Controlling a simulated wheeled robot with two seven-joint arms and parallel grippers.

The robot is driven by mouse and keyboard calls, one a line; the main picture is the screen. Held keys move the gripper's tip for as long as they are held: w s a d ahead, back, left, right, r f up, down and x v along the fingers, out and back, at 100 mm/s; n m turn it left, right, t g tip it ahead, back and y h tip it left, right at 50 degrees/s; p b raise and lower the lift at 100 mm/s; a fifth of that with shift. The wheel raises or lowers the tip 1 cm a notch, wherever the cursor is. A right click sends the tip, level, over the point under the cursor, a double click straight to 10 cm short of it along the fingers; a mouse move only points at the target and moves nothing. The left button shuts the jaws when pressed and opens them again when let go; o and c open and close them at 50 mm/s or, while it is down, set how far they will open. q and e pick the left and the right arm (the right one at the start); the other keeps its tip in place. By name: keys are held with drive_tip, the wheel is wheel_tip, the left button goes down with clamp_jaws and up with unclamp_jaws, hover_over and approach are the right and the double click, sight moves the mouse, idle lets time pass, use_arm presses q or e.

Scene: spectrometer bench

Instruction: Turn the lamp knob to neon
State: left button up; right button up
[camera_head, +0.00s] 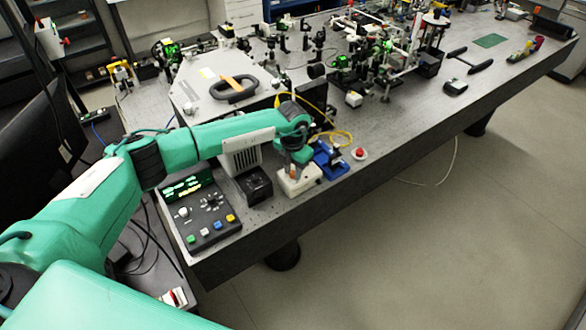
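My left arm reaches in from the left, and its wrist bends down at the bench's near edge. My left gripper (297,158) hangs just above a small white box (300,184) with an orange-brown part on top. The fingers are too small and covered to show whether they are open or shut, or whether they touch the box. A black control panel (208,220) with a lit green display, a pale round knob (183,212) and coloured buttons stands to the left. No label reading neon can be made out, and I cannot tell which part is the lamp knob. My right gripper is out of view.
Beside the gripper are a white vented box (241,155), a black box (255,186), a blue device (330,161) and a red button on a white base (360,153). Optics crowd the far bench. The bench top (420,120) at right is mostly clear.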

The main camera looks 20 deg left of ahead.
use_arm(q)
clamp_jaws()
drive_tip(key=shift+f+m+b, duration=0.15)
drive_tip(key=shift+m+b, duration=0.15)
drive_tip(key=shift+b, duration=0.4)
drive_tip(key=m+b, duration=0.6)
drive_tip(key=b, duration=0.4)
drive_tip(key=shift+w+m, duration=0.1)
drive_tip(key=shift+m, duration=0.3)
drive_tip(key=shift+r+m+b, duration=0.2)
drive_tip(key=shift+m+b, duration=1)
drive_tip(key=shift+b, duration=0.15)
drive_tip(key=shift+o, duration=2.2)
unclamp_jaws()
